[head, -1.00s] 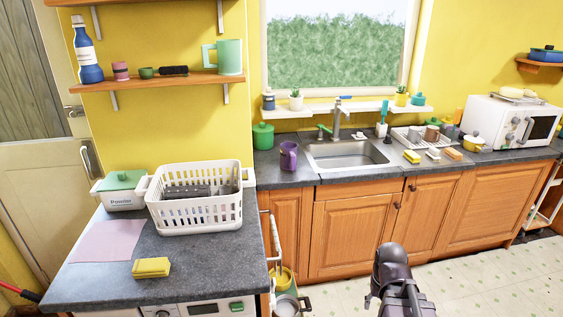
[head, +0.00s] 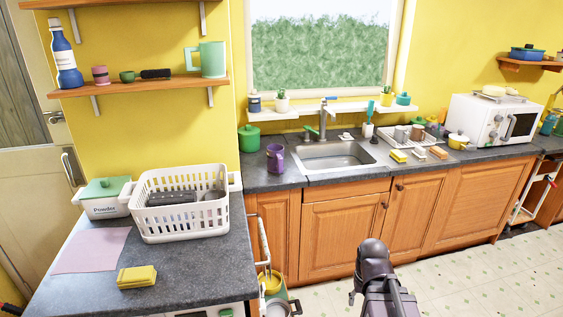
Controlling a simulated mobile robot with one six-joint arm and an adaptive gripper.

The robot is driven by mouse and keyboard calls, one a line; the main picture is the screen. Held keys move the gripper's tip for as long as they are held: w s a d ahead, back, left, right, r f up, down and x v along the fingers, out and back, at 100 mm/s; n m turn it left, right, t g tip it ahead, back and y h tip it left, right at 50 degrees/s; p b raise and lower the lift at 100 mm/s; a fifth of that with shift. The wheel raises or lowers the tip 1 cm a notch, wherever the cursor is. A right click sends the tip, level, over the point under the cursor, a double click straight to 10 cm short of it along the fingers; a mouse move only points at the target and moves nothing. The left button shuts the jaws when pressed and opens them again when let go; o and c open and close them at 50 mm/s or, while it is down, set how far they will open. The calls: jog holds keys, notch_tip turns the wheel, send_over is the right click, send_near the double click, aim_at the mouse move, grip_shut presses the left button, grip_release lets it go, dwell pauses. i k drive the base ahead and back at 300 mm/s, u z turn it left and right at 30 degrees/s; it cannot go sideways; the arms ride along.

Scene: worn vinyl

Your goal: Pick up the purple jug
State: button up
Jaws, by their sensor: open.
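The purple jug (head: 275,158) stands upright on the dark grey counter, just left of the sink, with its handle facing right. Nothing touches it. Dark links of my arm (head: 380,285) show at the bottom of the head view, in front of the wooden cabinets and well short of the jug. My gripper itself cannot be made out in this view.
The sink (head: 332,155) lies right of the jug, and a green lidded pot (head: 249,139) stands behind it at the left. A white basket (head: 180,222) stands on the nearer counter (head: 205,268). Floor (head: 475,285) is free at the lower right.

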aim_at(276, 152)
jog(key=i, duration=0.95)
jog(key=u, duration=0.05)
